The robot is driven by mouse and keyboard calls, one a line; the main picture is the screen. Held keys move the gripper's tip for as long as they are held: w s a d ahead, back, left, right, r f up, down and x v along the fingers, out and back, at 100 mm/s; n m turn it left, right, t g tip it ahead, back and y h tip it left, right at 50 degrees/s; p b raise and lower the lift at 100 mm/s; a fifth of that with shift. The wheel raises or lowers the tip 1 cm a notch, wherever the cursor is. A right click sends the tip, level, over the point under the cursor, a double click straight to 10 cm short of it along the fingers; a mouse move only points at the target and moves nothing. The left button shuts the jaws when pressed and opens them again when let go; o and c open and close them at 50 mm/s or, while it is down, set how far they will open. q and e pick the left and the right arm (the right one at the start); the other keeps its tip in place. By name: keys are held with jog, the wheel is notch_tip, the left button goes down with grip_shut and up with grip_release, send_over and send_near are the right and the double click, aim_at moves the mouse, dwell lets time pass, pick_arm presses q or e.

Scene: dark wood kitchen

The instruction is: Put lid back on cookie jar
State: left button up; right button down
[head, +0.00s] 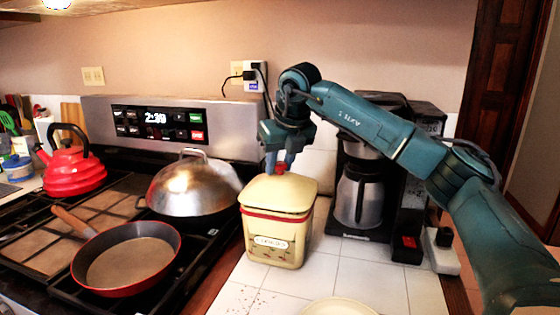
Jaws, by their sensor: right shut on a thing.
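The cookie jar (272,245) is a square cream container with a red band near its top and a label on the front. It stands upright on the white tiled counter, right of the stove. Its cream lid (277,194) with a red knob sits at the jar's top; I cannot tell whether it is fully seated. My right gripper (281,163) comes down from above and is shut on the lid's red knob. My left gripper is not in view.
A coffee maker (361,190) stands close behind and right of the jar. The stove to the left holds a domed wok (195,188), a frying pan (128,256) and a red kettle (73,168). A pale plate (340,307) lies at the front edge.

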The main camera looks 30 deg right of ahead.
jog(key=c, duration=0.5)
grip_release()
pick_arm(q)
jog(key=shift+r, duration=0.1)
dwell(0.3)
pick_arm(e)
jog(key=shift+r+p, duration=0.45)
jog(key=shift+r, duration=0.05)
jog(key=shift+r+p, duration=0.85)
jog(key=shift+r, duration=0.15)
jog(key=shift+r+p, duration=0.65)
jog(key=shift+r, duration=0.1)
jog(key=shift+r+p, duration=0.65)
jog(key=shift+r, duration=0.1)
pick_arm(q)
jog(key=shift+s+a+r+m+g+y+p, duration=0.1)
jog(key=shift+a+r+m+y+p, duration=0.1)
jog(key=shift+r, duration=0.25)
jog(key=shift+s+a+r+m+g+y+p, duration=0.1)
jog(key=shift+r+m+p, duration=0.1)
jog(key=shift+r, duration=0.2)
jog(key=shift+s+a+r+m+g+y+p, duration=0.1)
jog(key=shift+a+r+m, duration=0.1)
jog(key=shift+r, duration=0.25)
pick_arm(e)
jog(key=shift+r, duration=0.55)
